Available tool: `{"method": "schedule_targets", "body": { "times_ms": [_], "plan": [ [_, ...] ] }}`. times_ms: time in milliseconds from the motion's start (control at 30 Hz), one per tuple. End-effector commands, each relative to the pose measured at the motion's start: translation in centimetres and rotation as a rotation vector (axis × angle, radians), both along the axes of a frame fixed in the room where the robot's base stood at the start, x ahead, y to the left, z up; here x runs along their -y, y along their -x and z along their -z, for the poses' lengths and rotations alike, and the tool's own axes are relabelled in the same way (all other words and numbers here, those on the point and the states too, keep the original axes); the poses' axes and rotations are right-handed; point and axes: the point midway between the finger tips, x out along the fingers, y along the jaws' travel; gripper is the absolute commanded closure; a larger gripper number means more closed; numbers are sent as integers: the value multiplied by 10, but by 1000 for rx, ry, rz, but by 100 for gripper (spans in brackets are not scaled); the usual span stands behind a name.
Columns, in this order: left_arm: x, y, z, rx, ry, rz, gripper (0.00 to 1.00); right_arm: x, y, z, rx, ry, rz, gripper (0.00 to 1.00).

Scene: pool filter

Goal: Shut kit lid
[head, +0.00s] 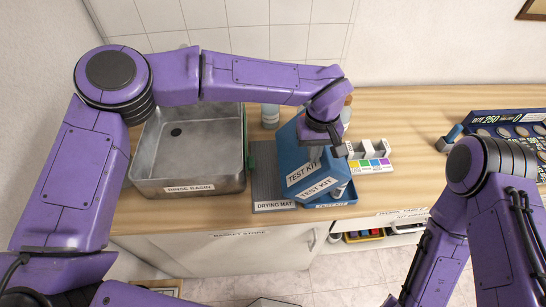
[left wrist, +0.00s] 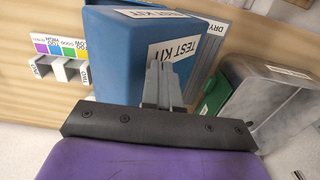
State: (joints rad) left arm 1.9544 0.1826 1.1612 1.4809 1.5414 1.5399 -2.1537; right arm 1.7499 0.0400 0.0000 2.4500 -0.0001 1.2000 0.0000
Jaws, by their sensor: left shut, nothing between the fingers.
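The blue test kit stands on the counter in the head view. Its lid (head: 298,160), with white TEST KIT labels, is tilted over the shallow blue base (head: 344,196), and a gap shows at the right. The lid fills the upper middle of the left wrist view (left wrist: 122,55). My left gripper (head: 328,155) is shut and empty, at the lid's upper right part in the head view. Its fingers (left wrist: 160,65) overlap the lid in the wrist view; I cannot tell whether they touch it. My right arm shows at the right, but its gripper is out of view.
The grey drying mat (head: 268,184) lies left of the kit, with the metal rinse basin (head: 187,187) beyond it. A holder with a colour strip (head: 371,163) stands close on the right. A bottle (head: 270,115) is behind. Bare counter (head: 410,130) lies farther right.

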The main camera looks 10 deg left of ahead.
Motion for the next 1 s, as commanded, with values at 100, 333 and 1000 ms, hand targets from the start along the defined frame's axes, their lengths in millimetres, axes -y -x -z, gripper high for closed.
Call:
{"method": "schedule_targets", "body": {
  "times_ms": [100, 333, 1000],
  "plan": [
    [2, 0, 1, 0, -1, 1, 100, 0, 0, 0, 0, 0, 0, 100],
    [17, -5, 3, -2, -2, 0, 100, 0, 0, 0, 0, 0, 0, 100],
    [36, -10, 8, -1, -1, 0, 100, 0, 0, 0, 0, 0, 0, 100]
  ]
}}
